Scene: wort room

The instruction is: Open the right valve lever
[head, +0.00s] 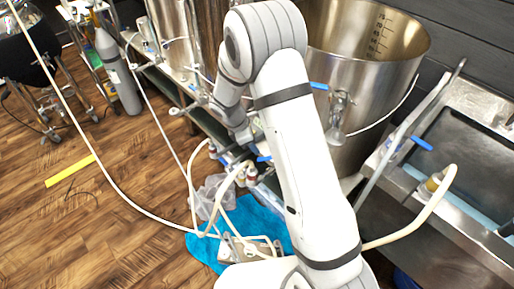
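Several blue valve levers show in the head view. One blue lever (318,86) sits on the valve of the large steel kettle, just right of my arm. Another blue lever (422,143) is farther right, by the sink. A further blue lever (264,158) is on the fittings low behind my arm. I cannot tell for sure which one is the right valve lever. My arm rises from the bottom and bends down behind its elbow. My gripper (243,136) is at its far end, close to the pipes and fittings; its fingers cannot be made out.
A large steel kettle (362,60) stands behind my arm. A steel sink (470,150) is at the right. Pale hoses (150,105) loop across the left and middle. A blue cloth (205,248) lies on the wooden floor, which is mostly clear at the left.

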